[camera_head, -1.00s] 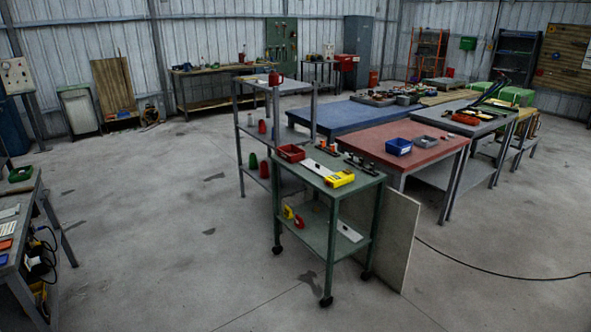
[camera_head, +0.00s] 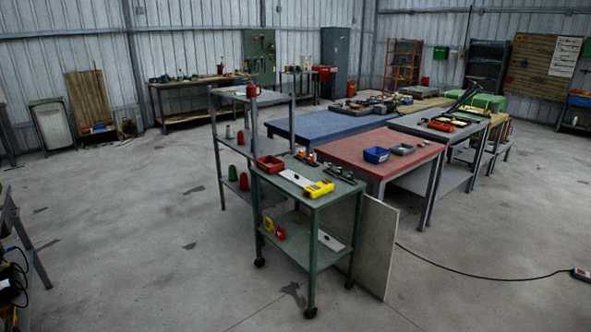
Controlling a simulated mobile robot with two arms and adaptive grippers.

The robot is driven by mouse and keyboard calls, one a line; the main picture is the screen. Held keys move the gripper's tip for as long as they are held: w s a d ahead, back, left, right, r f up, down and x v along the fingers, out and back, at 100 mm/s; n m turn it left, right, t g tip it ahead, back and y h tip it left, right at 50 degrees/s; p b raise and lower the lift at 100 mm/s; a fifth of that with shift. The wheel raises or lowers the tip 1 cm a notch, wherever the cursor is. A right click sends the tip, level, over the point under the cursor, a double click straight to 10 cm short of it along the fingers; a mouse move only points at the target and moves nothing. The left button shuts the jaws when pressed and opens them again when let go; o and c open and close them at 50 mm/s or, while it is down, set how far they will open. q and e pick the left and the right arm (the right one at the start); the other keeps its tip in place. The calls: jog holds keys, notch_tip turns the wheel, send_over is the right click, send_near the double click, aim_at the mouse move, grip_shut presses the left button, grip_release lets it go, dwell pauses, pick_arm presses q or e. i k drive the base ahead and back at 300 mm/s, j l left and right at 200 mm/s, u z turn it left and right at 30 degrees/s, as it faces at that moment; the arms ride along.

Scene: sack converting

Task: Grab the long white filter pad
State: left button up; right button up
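A long flat white piece (camera_head: 296,178) lies on the top of the green wheeled cart (camera_head: 290,199), between a red bin and a yellow tool. A second flat white piece (camera_head: 330,241) lies on the cart's lower shelf. Either could be the long white filter pad; at this distance I cannot tell which. Neither of my grippers is in view.
On the cart top are a red bin (camera_head: 271,166) and a yellow tool (camera_head: 319,189). A pale board (camera_head: 376,246) leans at its right side. A red-topped table (camera_head: 352,153) stands behind.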

aim_at(296, 179)
jog(key=i+l+z, duration=0.1)
jog(key=i, duration=0.6)
jog(key=i+l, duration=0.2)
jog(key=i, duration=0.45)
jog(key=i+j+z, duration=0.1)
jog(key=i+j, duration=0.3)
jog(key=i+j+z, duration=0.1)
jog(key=i+j, duration=0.3)
jog(key=i+j+z, duration=0.1)
jog(key=i+j, duration=0.25)
jog(key=j, duration=0.2)
jog(key=i+j+z, duration=0.1)
jog(key=i+j, duration=0.25)
jog(key=j, duration=0.2)
